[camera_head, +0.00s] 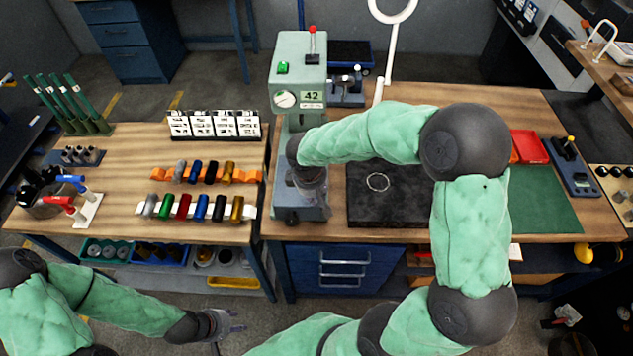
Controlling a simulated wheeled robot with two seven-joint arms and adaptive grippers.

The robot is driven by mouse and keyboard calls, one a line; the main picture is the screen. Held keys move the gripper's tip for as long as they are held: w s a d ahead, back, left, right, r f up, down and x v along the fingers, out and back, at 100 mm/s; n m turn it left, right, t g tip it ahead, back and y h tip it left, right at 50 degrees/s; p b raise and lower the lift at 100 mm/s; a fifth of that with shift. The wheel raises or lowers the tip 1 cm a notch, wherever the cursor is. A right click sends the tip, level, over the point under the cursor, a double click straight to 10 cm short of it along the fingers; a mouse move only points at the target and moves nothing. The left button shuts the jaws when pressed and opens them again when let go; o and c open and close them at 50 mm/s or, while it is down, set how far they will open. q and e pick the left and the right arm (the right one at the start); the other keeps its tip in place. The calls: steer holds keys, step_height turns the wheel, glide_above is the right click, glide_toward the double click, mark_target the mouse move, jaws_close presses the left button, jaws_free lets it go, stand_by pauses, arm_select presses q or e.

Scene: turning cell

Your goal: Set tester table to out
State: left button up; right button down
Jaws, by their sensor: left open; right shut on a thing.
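The tester (299,75) is a grey-green machine with a dial, a display reading 42, a green button and a red-knobbed lever. It stands upright on the wooden bench. My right gripper (312,190) is at the tester's lower front, above its base (318,212), and is shut on a part there, seemingly the tester table. The gripper and forearm cover most of the table, so its exact position cannot be told. My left gripper (225,325) is open and empty, low in front of the left bench and away from the tester.
A black plate (400,208) with a ring lies right of the tester, partly behind my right arm. Racks of coloured cylinders (193,207) and white cards (214,125) stand on the left bench. A green mat (545,200) and red tray (530,147) lie further right.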

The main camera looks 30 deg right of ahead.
steer(key=shift+s+a, duration=0.25)
steer(key=shift+s, duration=0.2)
steer(key=c, duration=1.4)
jaws_free()
steer(key=shift+o, duration=1.3)
steer(key=shift+s+a, duration=0.1)
steer(key=shift+s, duration=0.05)
steer(key=shift+r, duration=0.4)
step_height(320, 180, up, 11)
steer(key=a, duration=0.2)
steer(key=shift+s, duration=0.45)
